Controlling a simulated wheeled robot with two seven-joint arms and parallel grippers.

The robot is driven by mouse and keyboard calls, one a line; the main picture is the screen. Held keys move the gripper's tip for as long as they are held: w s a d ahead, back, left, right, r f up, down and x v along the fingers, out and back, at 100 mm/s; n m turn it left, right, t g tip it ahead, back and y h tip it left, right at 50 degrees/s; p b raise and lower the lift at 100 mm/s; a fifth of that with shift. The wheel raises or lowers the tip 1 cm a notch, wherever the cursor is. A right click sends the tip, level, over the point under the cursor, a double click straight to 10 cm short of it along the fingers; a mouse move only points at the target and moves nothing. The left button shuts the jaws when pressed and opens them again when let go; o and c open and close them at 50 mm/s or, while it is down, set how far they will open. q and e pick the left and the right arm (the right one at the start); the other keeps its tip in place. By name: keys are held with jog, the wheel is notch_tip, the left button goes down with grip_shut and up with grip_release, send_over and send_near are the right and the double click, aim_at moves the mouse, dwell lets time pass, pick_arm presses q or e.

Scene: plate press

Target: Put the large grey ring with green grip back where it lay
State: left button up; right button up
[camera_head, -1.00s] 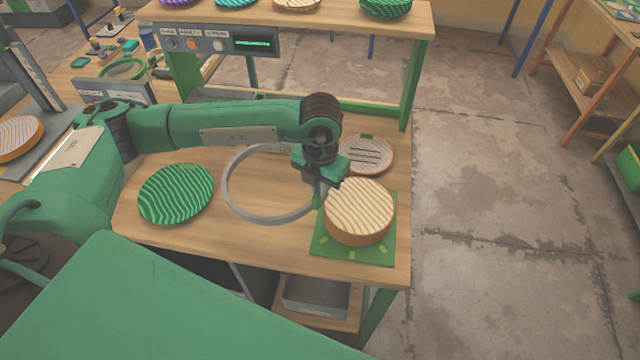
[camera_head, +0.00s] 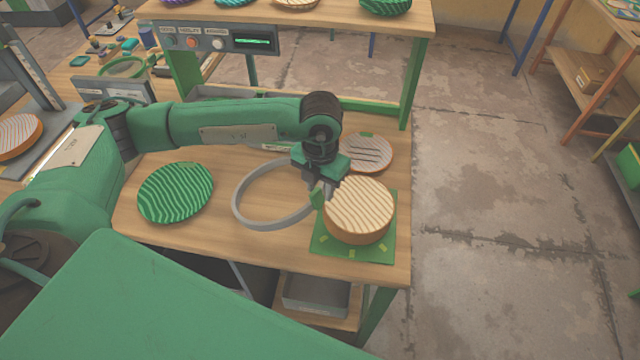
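The large grey ring (camera_head: 240,205) is over the middle of the wooden table, between the green striped disc and the round block. Its green grip (camera_head: 318,198) is at its right side, close to the block. My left gripper (camera_head: 328,188) points down at that side and appears shut on the ring by its grip; the fingertips are partly hidden. The ring looks slightly tilted, and I cannot tell whether it touches the table. Part of its far side is hidden behind my arm. My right gripper is not in view.
The round cream-topped block (camera_head: 359,208) stands on a green mat (camera_head: 330,246) right beside the gripper. A grey striped disc (camera_head: 368,152) lies behind it, and a green striped disc (camera_head: 176,192) lies left. A panel with buttons (camera_head: 205,41) is at the back.

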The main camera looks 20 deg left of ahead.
pick_arm(q)
jog(key=shift+w+r+b, duration=0.1)
jog(key=shift+r+b, duration=0.6)
jog(key=shift+r, duration=0.1)
notch_tip(320, 180, up, 11)
jog(key=b, duration=0.2)
jog(key=shift+f+b, duration=0.2)
jog(key=shift+b, duration=0.15)
